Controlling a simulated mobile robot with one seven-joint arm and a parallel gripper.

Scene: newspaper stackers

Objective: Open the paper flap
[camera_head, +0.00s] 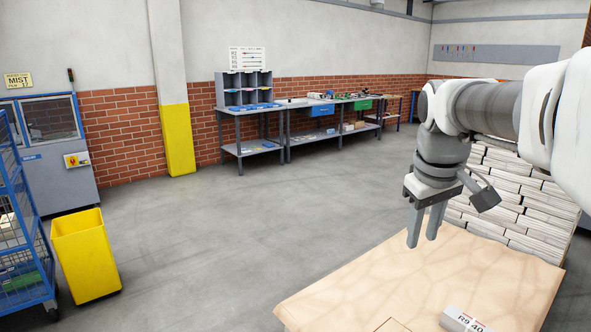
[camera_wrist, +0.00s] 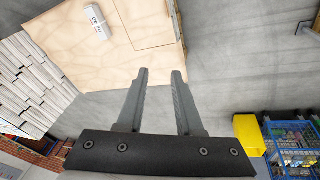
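My gripper (camera_head: 423,240) hangs above the far left part of a light wooden table top (camera_head: 350,275), fingers pointing down. In the wrist view my gripper (camera_wrist: 160,71) shows two grey fingers parted, with nothing between them. A rectangular outlined panel (camera_wrist: 147,22) lies flush in the table top near one edge; it may be the paper flap, but I cannot tell. Only a corner of this panel (camera_head: 393,326) shows at the bottom of the head view. My gripper is apart from it.
A small grey block marked R9 40 (camera_head: 465,320) lies on the table; the wrist view shows it too (camera_wrist: 97,22). Stacked newspapers (camera_head: 510,205) stand behind the table. A yellow bin (camera_head: 86,262) and blue cage cart (camera_head: 22,250) stand left. Open floor lies between.

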